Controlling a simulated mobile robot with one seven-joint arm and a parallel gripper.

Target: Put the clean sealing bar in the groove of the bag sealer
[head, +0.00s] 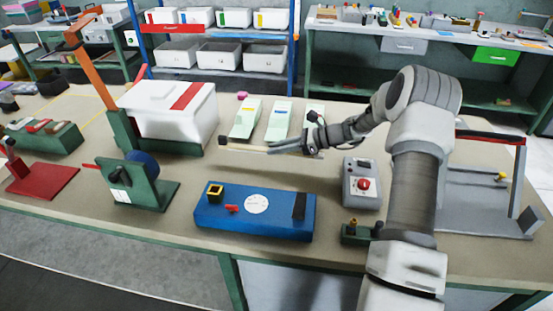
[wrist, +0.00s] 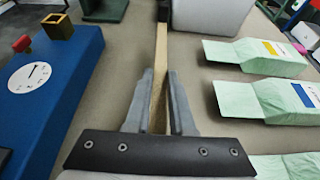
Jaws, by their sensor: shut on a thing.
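My gripper (head: 272,149) is shut on a long tan bar (head: 240,148), held level above the bench and pointing left. In the wrist view the bar (wrist: 160,62) runs straight out from between the fingertips (wrist: 160,80) and has a dark far end. Whether it is clean cannot be told. A blue machine (head: 250,219) with a white dial, a red knob, a yellow-rimmed square post and a black block lies in front of the gripper, likely the bag sealer. It also shows at the left of the wrist view (wrist: 62,100). I cannot make out a groove.
Pale green packs (head: 245,120) lie behind the gripper. A white box (head: 160,112) with a red stripe stands in a green press to the left. A green stand with a blue roll (head: 142,165) is left of the blue machine. A grey control box (head: 361,187) stands right.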

